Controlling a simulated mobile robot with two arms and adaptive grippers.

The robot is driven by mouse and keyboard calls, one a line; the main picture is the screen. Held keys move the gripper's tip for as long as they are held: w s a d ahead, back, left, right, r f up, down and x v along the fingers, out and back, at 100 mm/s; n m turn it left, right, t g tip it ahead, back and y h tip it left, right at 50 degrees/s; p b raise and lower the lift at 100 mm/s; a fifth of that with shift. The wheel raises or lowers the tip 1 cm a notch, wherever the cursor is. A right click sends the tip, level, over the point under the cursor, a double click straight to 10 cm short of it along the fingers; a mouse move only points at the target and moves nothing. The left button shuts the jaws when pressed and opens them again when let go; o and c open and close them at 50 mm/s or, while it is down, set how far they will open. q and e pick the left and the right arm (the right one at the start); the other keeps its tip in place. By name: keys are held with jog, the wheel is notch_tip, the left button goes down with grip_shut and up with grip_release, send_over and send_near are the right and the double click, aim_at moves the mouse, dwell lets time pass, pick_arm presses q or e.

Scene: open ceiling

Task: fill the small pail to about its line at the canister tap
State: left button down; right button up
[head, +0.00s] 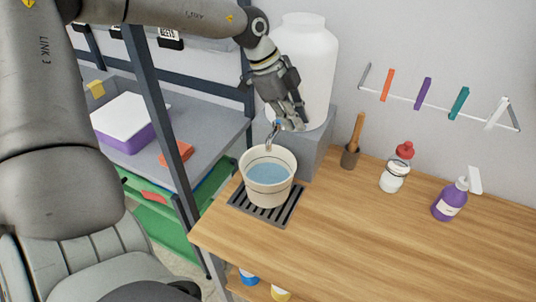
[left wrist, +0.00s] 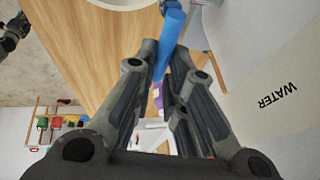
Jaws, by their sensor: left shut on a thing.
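The small cream pail (head: 268,192) stands upright on a dark drip grate (head: 290,214) under the tap (head: 270,138). Blue water (head: 270,174) stands inside it, below the rim; a thin dark line runs around the pail. Whether water is running from the spout is too small to tell. The white canister (head: 303,65) sits on a grey block above. My left gripper (head: 290,122) is at the tap, shut on its blue handle (left wrist: 168,42), which shows between the fingers in the left wrist view. The pail's rim (left wrist: 120,5) shows at that view's top edge.
A grey shelf (head: 205,122) stands left. The counter's front right is clear.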

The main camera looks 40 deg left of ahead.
pick_arm(q)
jog(key=shift+s+m+g+h, duration=0.3)
jog(key=shift+s+m+g, duration=0.1)
jog(key=shift+m, duration=0.7)
jog(key=shift+b, duration=0.45)
jog(key=shift+f, duration=0.1)
dwell(6.3)
